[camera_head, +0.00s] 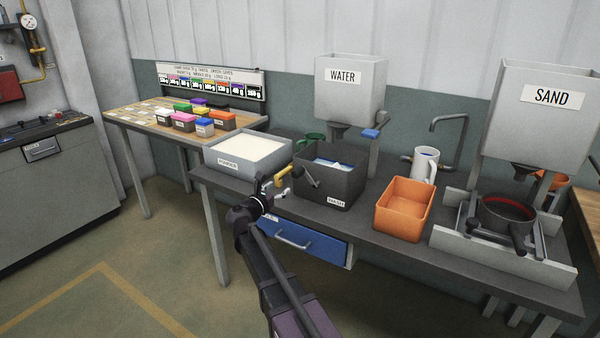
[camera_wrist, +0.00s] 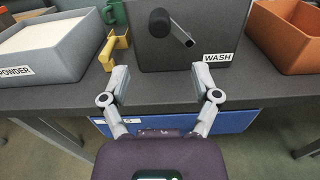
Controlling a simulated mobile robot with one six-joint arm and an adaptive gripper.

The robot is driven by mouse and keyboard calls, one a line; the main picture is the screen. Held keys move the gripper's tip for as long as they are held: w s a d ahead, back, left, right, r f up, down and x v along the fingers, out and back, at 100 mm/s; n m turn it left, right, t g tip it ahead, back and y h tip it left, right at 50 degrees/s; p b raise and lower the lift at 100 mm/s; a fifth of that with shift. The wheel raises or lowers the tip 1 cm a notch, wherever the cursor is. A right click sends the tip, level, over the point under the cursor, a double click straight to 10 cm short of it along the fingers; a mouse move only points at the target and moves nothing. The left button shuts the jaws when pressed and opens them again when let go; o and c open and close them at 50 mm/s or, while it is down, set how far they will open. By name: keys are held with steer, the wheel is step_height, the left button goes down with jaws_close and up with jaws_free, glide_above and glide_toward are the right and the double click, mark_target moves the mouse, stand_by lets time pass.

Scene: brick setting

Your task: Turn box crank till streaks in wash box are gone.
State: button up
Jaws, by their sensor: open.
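The dark grey wash box (camera_head: 345,185) stands on the workbench in the middle of the head view. Whitish-blue contents show inside it, but streaks are too small to tell. Its label and front wall (camera_wrist: 190,55) fill the top of the wrist view. The crank (camera_wrist: 181,32) sticks out from that front wall, with a round dark hub or knob and a light grey bar slanting down right. The crank also shows at the box's left side in the head view (camera_head: 308,176). My gripper (camera_wrist: 160,75) is open and empty, in front of the box and below the crank, apart from it.
A grey powder box (camera_head: 222,170) and a yellow handled item (camera_wrist: 112,48) stand left of the wash box. An orange bin (camera_head: 400,222) stands to its right. A blue drawer (camera_head: 300,242) is under the bench edge. Water (camera_head: 350,98) and sand (camera_head: 535,130) hoppers rise behind.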

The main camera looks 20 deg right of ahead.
mark_target(300, 171)
steer(key=x, duration=1.3)
steer(key=shift+w+d, duration=0.25)
jaws_close()
